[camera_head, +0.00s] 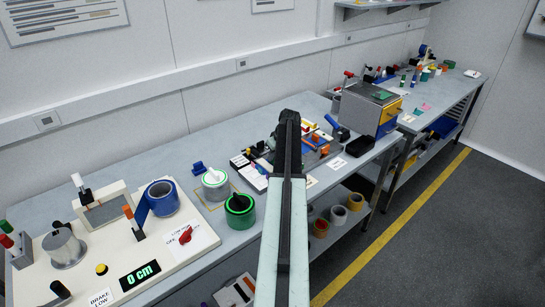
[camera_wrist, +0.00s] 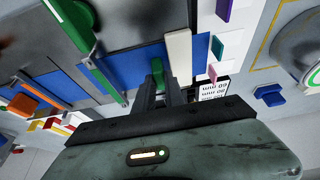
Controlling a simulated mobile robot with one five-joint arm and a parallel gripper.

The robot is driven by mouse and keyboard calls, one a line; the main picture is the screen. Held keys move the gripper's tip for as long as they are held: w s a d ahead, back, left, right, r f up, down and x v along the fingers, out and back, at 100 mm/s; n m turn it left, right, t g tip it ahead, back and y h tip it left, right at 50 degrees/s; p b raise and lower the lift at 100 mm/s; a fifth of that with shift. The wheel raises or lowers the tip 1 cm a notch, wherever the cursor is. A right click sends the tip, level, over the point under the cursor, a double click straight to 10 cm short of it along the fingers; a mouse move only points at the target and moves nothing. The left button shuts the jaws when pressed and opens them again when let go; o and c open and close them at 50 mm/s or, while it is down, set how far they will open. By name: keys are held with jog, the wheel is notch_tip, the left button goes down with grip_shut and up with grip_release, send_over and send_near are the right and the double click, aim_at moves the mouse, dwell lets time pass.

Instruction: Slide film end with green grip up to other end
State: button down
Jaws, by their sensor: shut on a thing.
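In the wrist view my gripper (camera_wrist: 165,92) is shut on the green grip (camera_wrist: 157,71), a small upright green piece at the blue film (camera_wrist: 128,66). The film is a broad blue strip on a grey bed. A long green bar (camera_wrist: 98,62) crosses it to the left, and a cream block (camera_wrist: 178,56) stands just right of the grip. In the head view my gripper (camera_head: 289,118) reaches over the middle of the bench, and my arm hides the grip and much of the film.
A grey-and-yellow machine (camera_head: 368,110) stands to the right. In the wrist view a blue block (camera_wrist: 269,95) lies at right.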

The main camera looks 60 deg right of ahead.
jog(key=shift+s+d, duration=0.25)
jog(key=shift+d, duration=0.55)
jog(key=shift+s+d, duration=0.25)
jog(key=shift+d, duration=0.5)
jog(key=c, duration=1.4)
grip_release()
jog(key=shift+r, duration=0.1)
jog(key=p+v, duration=0.7)
jog(key=shift+s+r, duration=0.2)
jog(key=shift+r, duration=0.1)
jog(key=shift+a, duration=0.1)
